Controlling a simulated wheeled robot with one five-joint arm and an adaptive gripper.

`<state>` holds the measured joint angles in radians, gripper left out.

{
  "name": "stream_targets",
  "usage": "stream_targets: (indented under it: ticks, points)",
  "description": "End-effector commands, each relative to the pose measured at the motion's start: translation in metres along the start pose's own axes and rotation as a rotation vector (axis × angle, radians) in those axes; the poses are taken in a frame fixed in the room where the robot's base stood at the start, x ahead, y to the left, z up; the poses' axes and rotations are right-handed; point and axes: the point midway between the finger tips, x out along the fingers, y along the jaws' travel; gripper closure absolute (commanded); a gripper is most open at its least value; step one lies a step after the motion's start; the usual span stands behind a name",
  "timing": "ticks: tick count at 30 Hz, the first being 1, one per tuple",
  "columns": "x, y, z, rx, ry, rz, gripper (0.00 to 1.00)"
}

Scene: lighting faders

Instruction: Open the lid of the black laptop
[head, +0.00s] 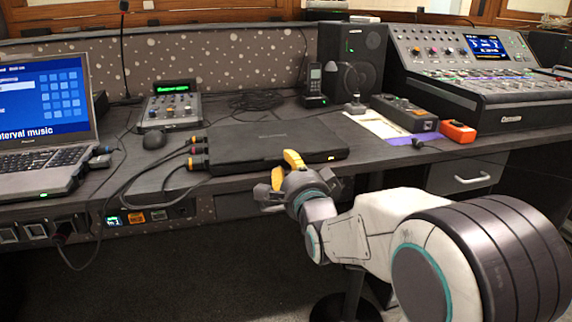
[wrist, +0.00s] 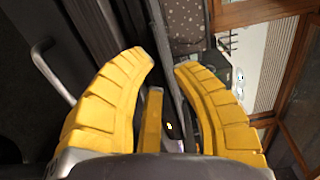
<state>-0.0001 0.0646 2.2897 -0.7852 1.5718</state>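The black laptop (head: 250,146) lies closed and flat on the desk in the head view, its lid down. Cables plug into its left side, and a small orange light shows near its front right corner. My gripper (head: 284,168) is at the middle of its front edge, with one yellow finger at about lid height and another lower. In the wrist view my gripper (wrist: 164,62) has its yellow fingers spread with a gap between them. A thin dark edge (wrist: 172,90) runs through that gap, seemingly the laptop's front. I cannot tell whether any finger touches it.
A grey laptop (head: 45,150) stands open at the left. A small mixer (head: 170,112) and a mouse (head: 155,140) are behind the cables. A speaker (head: 352,55), a black box (head: 404,112), an orange device (head: 458,131) and a large console (head: 490,75) stand to the right.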

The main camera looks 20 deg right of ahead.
Motion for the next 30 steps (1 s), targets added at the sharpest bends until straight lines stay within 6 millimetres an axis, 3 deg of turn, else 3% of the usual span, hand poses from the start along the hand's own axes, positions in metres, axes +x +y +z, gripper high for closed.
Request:
stream_targets:
  ticks: [9, 21, 30]
  points:
    - [0.023, 0.001, 0.0, -0.001, 0.0, 0.001, 0.77]
    - [0.025, 0.001, 0.0, -0.001, 0.0, 0.002, 0.75]
    - [0.025, 0.0, 0.0, -0.001, 0.0, 0.001, 1.0]
